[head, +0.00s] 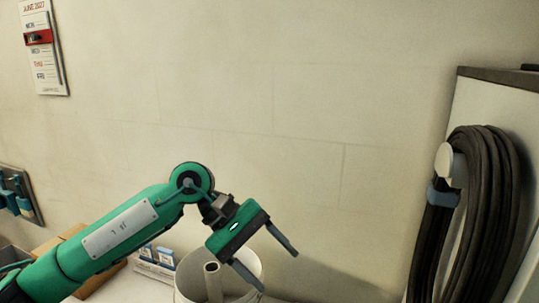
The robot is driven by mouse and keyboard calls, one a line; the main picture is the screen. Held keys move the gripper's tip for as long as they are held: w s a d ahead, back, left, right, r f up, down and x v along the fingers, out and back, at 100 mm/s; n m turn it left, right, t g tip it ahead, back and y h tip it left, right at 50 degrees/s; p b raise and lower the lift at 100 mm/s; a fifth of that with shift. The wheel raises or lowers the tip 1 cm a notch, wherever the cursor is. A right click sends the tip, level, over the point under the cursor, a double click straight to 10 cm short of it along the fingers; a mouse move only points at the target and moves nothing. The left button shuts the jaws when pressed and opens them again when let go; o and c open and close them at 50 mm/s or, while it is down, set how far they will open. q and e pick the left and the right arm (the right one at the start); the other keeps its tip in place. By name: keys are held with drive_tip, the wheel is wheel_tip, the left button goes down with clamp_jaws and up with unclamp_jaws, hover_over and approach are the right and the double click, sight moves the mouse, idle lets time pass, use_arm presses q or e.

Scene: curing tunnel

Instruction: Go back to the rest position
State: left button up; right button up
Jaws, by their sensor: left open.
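My left gripper (270,264) shows at the lower middle of the head view, at the end of my green left arm. Its two dark fingers are spread apart with nothing between them. It is in front of the pale wall and overlaps a white round container behind it in the picture. I cannot tell how far the gripper is from the container. My right gripper is not in view.
The white container (188,277) holds a pale tube (213,281). A cardboard box (63,238) and a small card holder (153,268) stand left of it. A coiled black hose (487,210) hangs on a cabinet (490,95) at right. A calendar (43,60) hangs on the wall.

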use_arm(q)
drive_tip(key=s+d+r+n+t+h, duration=0.25)
drive_tip(key=d+r+n+h, duration=0.3)
drive_tip(key=n+h, duration=0.8)
drive_tip(key=w+a+f+n+t+y, duration=0.4)
drive_tip(key=a+n+t+y, duration=0.25)
drive_tip(key=n+t, duration=0.7)
drive_tip(key=w+a+f+n+t+y, duration=0.4)
drive_tip(key=a+f+n+t+y, duration=0.25)
drive_tip(key=n, duration=1.25)
drive_tip(key=s+a+f+n+g+y, duration=0.2)
drive_tip(key=s+a+f+n+y, duration=0.1)
drive_tip(key=a+f+n+y, duration=0.6)
drive_tip(key=s+a+f+n+g, duration=0.3)
drive_tip(key=s+f+n+g, duration=0.35)
drive_tip(key=s+f, duration=0.6)
drive_tip(key=s+a+f+n+g, duration=0.3)
drive_tip(key=s+f+n+g, duration=0.3)
drive_tip(key=s+f, duration=0.6)
wheel_tip(320, 180, down, 28)
drive_tip(key=m+g, duration=0.2)
drive_tip(key=s+a+f, duration=0.2)
drive_tip(key=s+f, duration=0.8)
drive_tip(key=s+a+f+g, duration=0.1)
drive_tip(key=s+f, duration=0.9)
drive_tip(key=shift+s+a+f+g, duration=0.25)
drive_tip(key=shift+a+f+g, duration=0.05)
drive_tip(key=shift+a, duration=0.05)
